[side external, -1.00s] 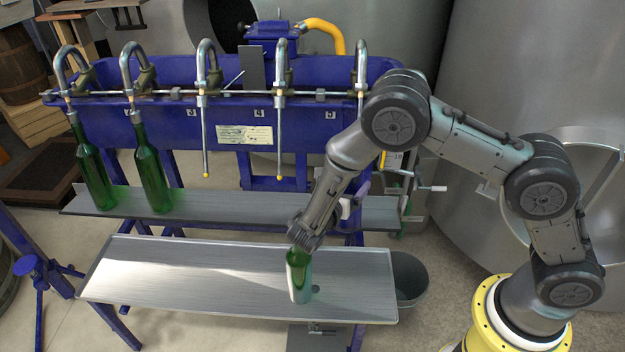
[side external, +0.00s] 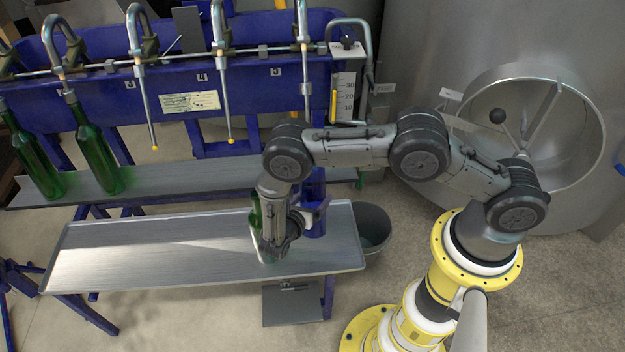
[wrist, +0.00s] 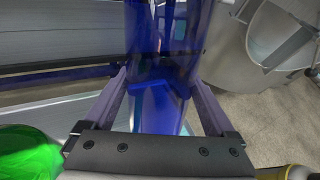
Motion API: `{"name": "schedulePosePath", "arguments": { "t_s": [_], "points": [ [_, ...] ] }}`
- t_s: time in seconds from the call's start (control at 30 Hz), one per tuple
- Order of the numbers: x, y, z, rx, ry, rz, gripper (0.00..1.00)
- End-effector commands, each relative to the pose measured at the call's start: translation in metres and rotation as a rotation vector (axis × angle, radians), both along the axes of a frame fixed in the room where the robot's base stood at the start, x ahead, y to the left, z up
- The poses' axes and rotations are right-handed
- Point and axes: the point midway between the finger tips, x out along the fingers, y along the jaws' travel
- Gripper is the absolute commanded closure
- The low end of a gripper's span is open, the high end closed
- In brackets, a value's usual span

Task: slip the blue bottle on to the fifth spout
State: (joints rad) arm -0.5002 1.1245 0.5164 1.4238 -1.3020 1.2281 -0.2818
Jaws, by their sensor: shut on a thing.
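The blue bottle (side external: 318,190) is upright in my gripper (side external: 308,213), over the right end of the front tray. In the wrist view the clear blue bottle (wrist: 160,60) stands between both fingers of my gripper (wrist: 160,85), which are shut on it. The fifth spout (side external: 304,60) is the thin tube below the label 5, at the right of the rack. It is empty, and its lower tip is hidden behind my arm. The blue bottle is lower than this spout and apart from it.
A green bottle (side external: 256,214) stands on the front tray (side external: 150,250), partly behind my wrist. The third (side external: 146,105) and fourth (side external: 224,90) spouts are empty. A grey bucket (side external: 372,228) is right of the tray.

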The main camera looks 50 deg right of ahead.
Motion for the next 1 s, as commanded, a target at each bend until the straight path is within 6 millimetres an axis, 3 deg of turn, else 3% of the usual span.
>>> {"name": "schedulePosePath", "arguments": {
  "t_s": [0.2,0.4,1.0],
  "points": [
    [0.000,0.000,-0.038,0.009,0.010,0.000,1.00],
    [0.001,0.000,-0.054,0.014,0.014,0.000,1.00],
    [0.005,-0.004,-0.044,0.015,0.016,0.001,1.00]
  ]
}}
